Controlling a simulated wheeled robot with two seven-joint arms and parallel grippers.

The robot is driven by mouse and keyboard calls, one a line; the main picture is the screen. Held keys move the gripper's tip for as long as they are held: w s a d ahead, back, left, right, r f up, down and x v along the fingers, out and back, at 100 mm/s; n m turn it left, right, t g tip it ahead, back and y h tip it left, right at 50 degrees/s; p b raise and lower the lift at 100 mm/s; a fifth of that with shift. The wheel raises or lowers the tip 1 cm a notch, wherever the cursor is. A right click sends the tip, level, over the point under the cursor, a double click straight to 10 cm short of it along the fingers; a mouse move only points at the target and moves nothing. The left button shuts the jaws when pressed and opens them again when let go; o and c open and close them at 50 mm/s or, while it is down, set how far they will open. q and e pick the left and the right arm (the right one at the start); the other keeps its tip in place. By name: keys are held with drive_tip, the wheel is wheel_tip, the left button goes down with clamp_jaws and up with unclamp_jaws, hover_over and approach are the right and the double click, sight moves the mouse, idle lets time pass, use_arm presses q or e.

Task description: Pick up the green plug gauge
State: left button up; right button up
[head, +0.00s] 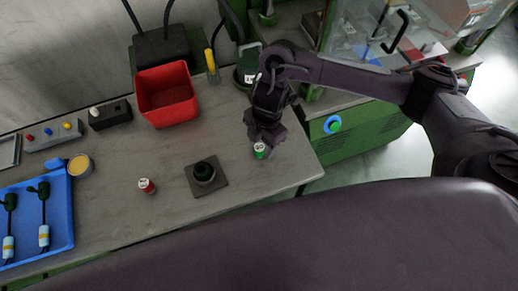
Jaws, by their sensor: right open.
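The green plug gauge (260,151), a small green cylinder with a pale top, stands on the table near its right end. My right gripper (264,142) is directly above and behind it, pointing down, with its fingers open close to the gauge's top. Whether the fingers touch the gauge is hard to tell. A similar red gauge (147,186) stands on the table to the left. My left gripper is not in view.
A dark square plate with a black round fixture (204,173) sits left of the green gauge. A red bin (167,94) stands behind it. A blue tray (61,236) with cabled parts lies at far left. The table's front edge is close to the gauges.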

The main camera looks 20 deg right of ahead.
sight(259, 147)
drive_tip(key=f, duration=0.2)
drive_tip(key=a+f, duration=0.1)
drive_tip(key=shift+s+f, duration=0.15)
drive_tip(key=shift+f, duration=0.55)
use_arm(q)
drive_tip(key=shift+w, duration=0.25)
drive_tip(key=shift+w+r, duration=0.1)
use_arm(e)
drive_tip(key=shift+c, duration=0.3)
drive_tip(key=c, duration=1.1)
drive_tip(key=shift+r, duration=0.1)
